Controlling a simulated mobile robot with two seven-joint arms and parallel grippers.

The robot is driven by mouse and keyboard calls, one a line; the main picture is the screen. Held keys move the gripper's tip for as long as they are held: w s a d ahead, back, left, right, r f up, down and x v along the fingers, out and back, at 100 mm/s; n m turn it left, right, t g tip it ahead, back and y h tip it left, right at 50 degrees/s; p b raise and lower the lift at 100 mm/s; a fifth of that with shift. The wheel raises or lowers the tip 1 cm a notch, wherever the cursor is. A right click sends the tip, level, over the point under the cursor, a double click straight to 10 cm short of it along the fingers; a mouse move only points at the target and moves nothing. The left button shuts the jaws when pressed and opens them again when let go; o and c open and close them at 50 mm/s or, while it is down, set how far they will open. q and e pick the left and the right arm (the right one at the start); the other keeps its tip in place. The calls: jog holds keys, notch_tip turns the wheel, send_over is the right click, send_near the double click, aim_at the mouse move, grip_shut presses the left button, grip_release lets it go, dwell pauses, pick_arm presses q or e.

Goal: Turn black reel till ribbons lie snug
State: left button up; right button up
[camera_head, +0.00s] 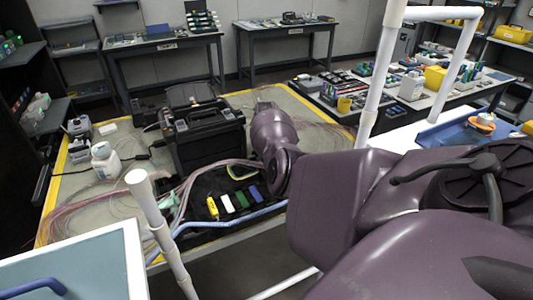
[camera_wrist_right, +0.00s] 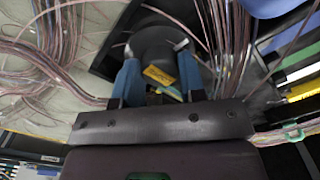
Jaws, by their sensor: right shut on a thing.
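The black reel (camera_wrist_right: 153,42) shows in the right wrist view as a dark round body between the blue fingers of my right gripper (camera_wrist_right: 160,68). The fingers are shut on it, one on each side. A yellow label (camera_wrist_right: 158,76) sits between the fingers. Thin pinkish ribbons (camera_wrist_right: 40,60) spread in loose loops at left, and more strands (camera_wrist_right: 232,45) run down at right. In the head view ribbons (camera_head: 205,172) run across the table toward my right wrist. My arm hides the reel and fingertips there. My left gripper is not in view.
A black case (camera_head: 205,135) stands on the yellow-edged table (camera_head: 50,205), close to my right arm. White bottles (camera_head: 105,160) stand at left. White posts (camera_head: 160,225) rise near me.

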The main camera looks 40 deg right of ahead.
jog(key=shift+r+m+p, duration=0.1)
jog(key=shift+m+p, duration=0.25)
jog(key=shift+m, duration=0.75)
jog(key=m, duration=0.2)
jog(key=shift+m, duration=0.3)
jog(key=shift+m+p, duration=0.3)
jog(key=shift+m, duration=0.2)
jog(key=m, duration=0.3)
jog(key=shift+m, duration=0.3)
jog(key=m, duration=0.2)
jog(key=shift+m+p, duration=0.3)
jog(key=shift+p, duration=0.05)
jog(key=m, duration=0.3)
jog(key=shift+m, duration=0.3)
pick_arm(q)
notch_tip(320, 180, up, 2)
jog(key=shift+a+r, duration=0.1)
pick_arm(e)
jog(key=shift+m, duration=0.5)
